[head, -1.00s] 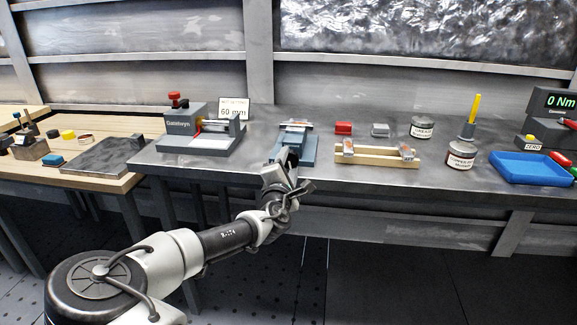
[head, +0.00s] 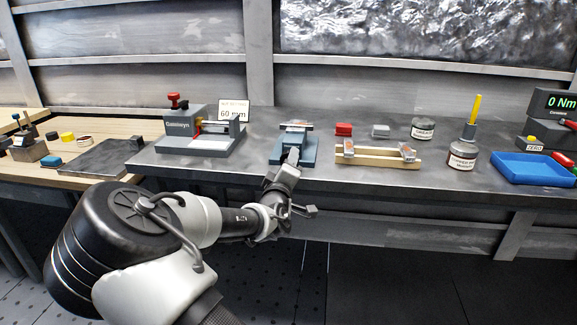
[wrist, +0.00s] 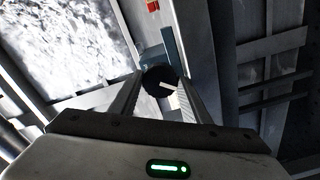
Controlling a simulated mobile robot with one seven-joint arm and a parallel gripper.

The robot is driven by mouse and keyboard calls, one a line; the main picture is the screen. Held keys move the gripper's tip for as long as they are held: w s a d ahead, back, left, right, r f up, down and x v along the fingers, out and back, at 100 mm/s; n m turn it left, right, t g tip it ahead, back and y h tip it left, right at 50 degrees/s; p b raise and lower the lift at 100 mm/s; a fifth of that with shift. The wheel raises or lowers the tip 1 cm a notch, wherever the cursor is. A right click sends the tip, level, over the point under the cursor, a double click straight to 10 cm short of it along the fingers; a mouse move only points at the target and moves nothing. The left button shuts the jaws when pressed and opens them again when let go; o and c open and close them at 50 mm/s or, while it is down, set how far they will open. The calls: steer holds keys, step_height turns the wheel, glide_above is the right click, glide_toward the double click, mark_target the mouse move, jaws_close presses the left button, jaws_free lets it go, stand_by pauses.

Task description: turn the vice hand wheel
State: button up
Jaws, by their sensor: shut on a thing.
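The blue-grey vice (head: 281,153) stands at the front edge of the grey bench, left of centre in the head view. My gripper (head: 291,158) reaches up to its front side from below. In the wrist view the dark round hand wheel (wrist: 155,77) with a pale bar sits between the ends of my two fingers (wrist: 158,92). My gripper is shut on the wheel. In the head view the wheel is hidden by my gripper.
A Gatewyn device (head: 185,140) with a "60 mm" sign (head: 233,108) stands left of the vice. Open floor lies in front.

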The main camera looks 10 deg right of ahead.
steer(key=shift+m, duration=0.6)
steer(key=o, duration=1)
steer(key=shift+o, duration=0.2)
steer(key=shift+s+a+f, duration=0.1)
steer(key=shift+s+f, duration=0.1)
steer(key=shift+f, duration=0.05)
